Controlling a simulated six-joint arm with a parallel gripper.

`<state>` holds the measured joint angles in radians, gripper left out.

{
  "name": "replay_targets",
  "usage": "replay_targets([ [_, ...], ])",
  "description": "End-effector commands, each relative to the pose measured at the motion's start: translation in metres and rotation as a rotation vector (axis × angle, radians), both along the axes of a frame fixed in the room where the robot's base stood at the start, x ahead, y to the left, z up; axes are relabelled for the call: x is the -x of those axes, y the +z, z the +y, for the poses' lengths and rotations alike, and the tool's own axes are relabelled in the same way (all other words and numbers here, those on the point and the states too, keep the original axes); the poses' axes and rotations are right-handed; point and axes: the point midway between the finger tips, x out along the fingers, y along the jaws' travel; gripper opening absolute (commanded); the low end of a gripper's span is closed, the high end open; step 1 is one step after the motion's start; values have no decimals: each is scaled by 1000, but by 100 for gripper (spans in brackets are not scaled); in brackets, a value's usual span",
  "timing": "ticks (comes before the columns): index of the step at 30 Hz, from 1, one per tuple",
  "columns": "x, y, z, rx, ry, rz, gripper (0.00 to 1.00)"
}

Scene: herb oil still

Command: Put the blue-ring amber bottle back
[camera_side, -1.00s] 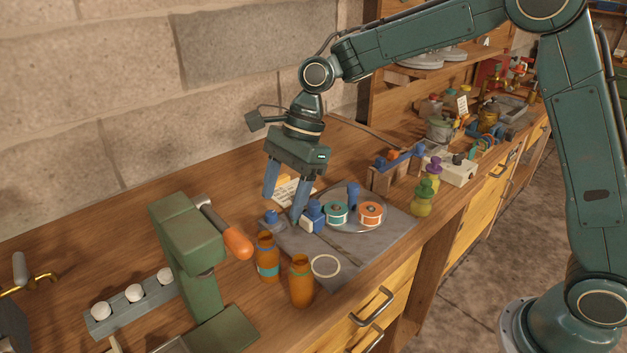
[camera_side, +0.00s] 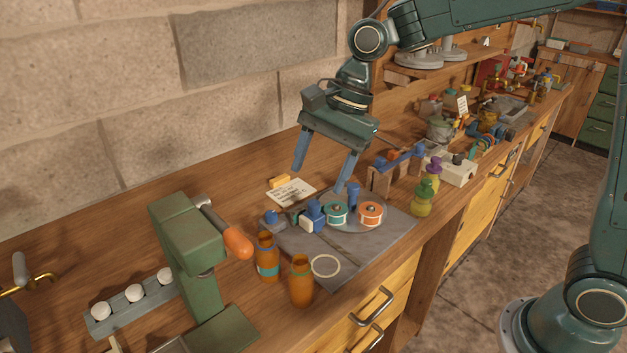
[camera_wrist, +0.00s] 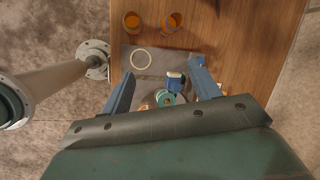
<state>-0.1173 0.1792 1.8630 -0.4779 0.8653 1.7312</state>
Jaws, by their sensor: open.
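Two open amber bottles stand side by side at the near edge of the grey mat. One amber bottle (camera_side: 267,258) has a blue-green band round it. The other amber bottle (camera_side: 301,285) is nearer the counter's front and shows no clear band. Both show from above at the top of the wrist view, the banded one apparently the right-hand bottle (camera_wrist: 172,22). My gripper (camera_side: 323,170) is open and empty, above and behind the mat and well away from both bottles. Its spread fingers also show in the wrist view (camera_wrist: 162,72).
The grey mat (camera_side: 345,280) carries a pale ring (camera_side: 325,265), a blue-and-white item (camera_side: 311,216), and teal (camera_side: 335,212) and orange (camera_side: 370,211) spools. A green press (camera_side: 190,250) with an orange handle (camera_side: 237,243) stands left of the bottles. Green and purple bottles (camera_side: 424,195) stand right.

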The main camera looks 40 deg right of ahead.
Motion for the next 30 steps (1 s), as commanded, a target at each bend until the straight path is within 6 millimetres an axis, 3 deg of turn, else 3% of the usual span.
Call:
replay_targets([
  [6, 41, 28, -31, 95, 206, -156, 61],
  [15, 100, 48, -69, 258, 495, -327, 61],
  [30, 199, 39, -123, 568, 959, -489, 61],
])
